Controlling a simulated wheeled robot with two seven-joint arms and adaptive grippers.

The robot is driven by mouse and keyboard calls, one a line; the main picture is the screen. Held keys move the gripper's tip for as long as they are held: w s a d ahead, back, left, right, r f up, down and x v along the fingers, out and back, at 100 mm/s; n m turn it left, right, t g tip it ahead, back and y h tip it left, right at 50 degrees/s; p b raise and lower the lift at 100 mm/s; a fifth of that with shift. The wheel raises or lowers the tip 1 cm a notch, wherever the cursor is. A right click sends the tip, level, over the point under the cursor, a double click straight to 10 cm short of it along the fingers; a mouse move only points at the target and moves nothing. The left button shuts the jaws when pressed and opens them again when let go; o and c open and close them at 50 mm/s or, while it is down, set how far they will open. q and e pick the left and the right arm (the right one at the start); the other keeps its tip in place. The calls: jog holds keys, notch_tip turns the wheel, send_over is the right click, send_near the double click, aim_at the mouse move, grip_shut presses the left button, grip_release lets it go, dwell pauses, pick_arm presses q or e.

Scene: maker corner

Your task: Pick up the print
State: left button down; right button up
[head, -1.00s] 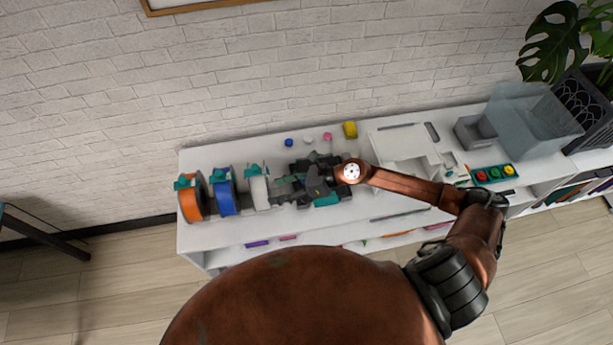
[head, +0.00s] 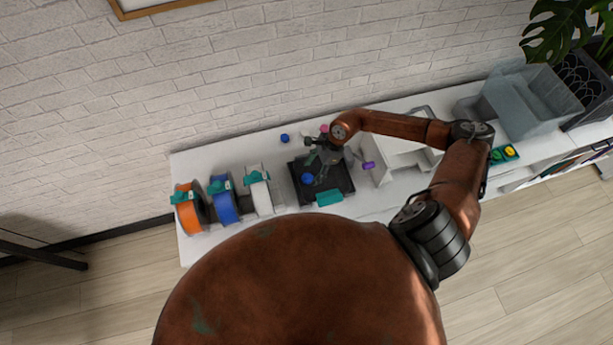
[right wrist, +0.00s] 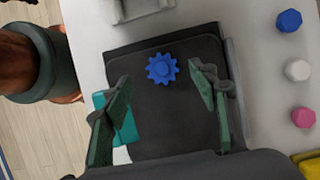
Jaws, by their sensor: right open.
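The print is a blue gear (head: 307,178) lying flat on the dark print bed (head: 341,186). In the right wrist view the gear (right wrist: 162,68) lies toward the top of the dark bed (right wrist: 165,125). My right gripper (head: 318,166) is above the bed, pointing down at it. In the right wrist view its two green-padded fingers (right wrist: 160,86) are spread apart, with the gear between and slightly beyond their tips. Nothing is held. My left gripper is not in view.
A teal piece (head: 329,198) sits at the bed's front edge. Orange (head: 188,210), blue (head: 223,202) and white (head: 259,192) spools stand to the left. Small coloured knobs, such as the blue one (right wrist: 289,21), lie behind the bed. A clear bin (head: 535,98) stands far right.

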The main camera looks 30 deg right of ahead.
aim_at(308, 176)
jog(key=x, duration=0.2)
jog(key=shift+w+f+p, duration=0.15)
jog(key=shift+f+p, duration=0.15)
jog(key=shift+p, duration=0.1)
jog(key=shift+a+f, duration=0.25)
jog(key=shift+f, duration=0.4)
jog(key=c, duration=0.7)
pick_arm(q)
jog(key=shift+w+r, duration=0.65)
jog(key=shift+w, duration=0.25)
pick_arm(e)
jog(key=shift+c, duration=1.4)
